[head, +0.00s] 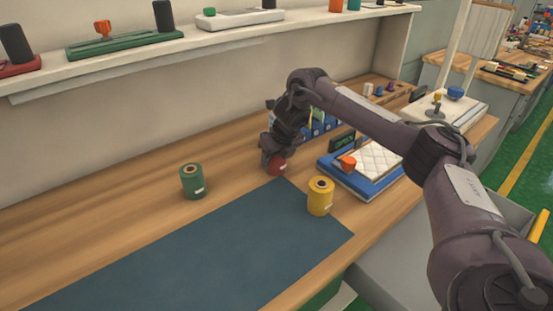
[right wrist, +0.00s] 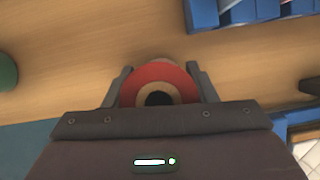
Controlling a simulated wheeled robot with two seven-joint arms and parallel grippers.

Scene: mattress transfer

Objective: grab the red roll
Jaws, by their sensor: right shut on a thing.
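The red roll (head: 277,165) stands on the wooden table near the far edge of the blue mat. My right gripper (head: 270,160) is over it, with its arm reaching in from the right. In the right wrist view the red roll (right wrist: 158,82) sits between the two fingers of my right gripper (right wrist: 160,85), which are shut on its sides. Its round top and dark centre hole show there, and its lower part is hidden by the gripper body. My left gripper is not in view.
A green roll (head: 193,181) stands to the left and a yellow roll (head: 320,196) to the right front. A blue tray (head: 345,178) with a white quilted pad (head: 378,161) lies right of the red roll. Blue bins (head: 318,128) stand behind.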

